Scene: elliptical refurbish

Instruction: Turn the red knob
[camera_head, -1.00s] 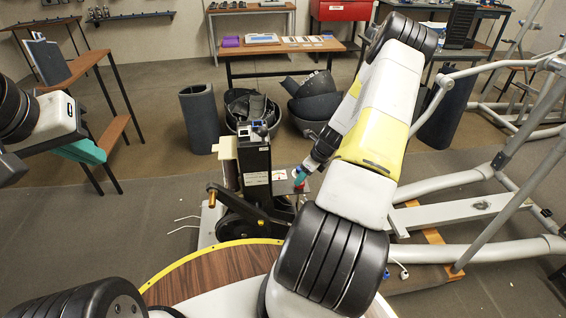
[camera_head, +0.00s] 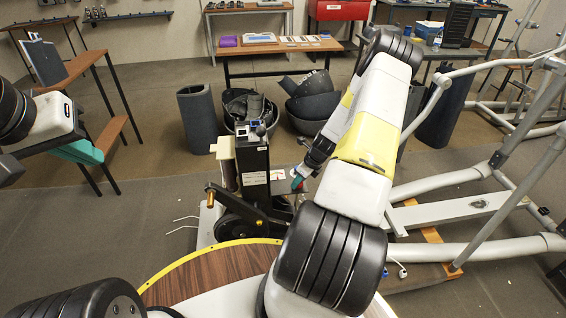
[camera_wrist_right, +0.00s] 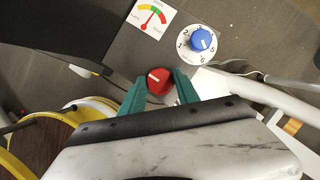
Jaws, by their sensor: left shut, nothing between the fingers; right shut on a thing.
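The red knob (camera_wrist_right: 159,81) is seen from above in the right wrist view, with a pale pointer line on its face. My right gripper (camera_wrist_right: 160,92) has its teal fingers on either side of the knob and is shut on it. In the head view the right gripper (camera_head: 298,182) is at the panel beside the dark column, and the knob is hidden there. My left gripper (camera_head: 82,151) is at the far left, shut and empty, away from the knob.
A blue knob (camera_wrist_right: 201,39) with a numbered dial and a coloured gauge (camera_wrist_right: 151,18) sit near the red knob. A dark column (camera_head: 254,165) stands just left of the right gripper. White machine rails (camera_head: 470,208) lie to the right.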

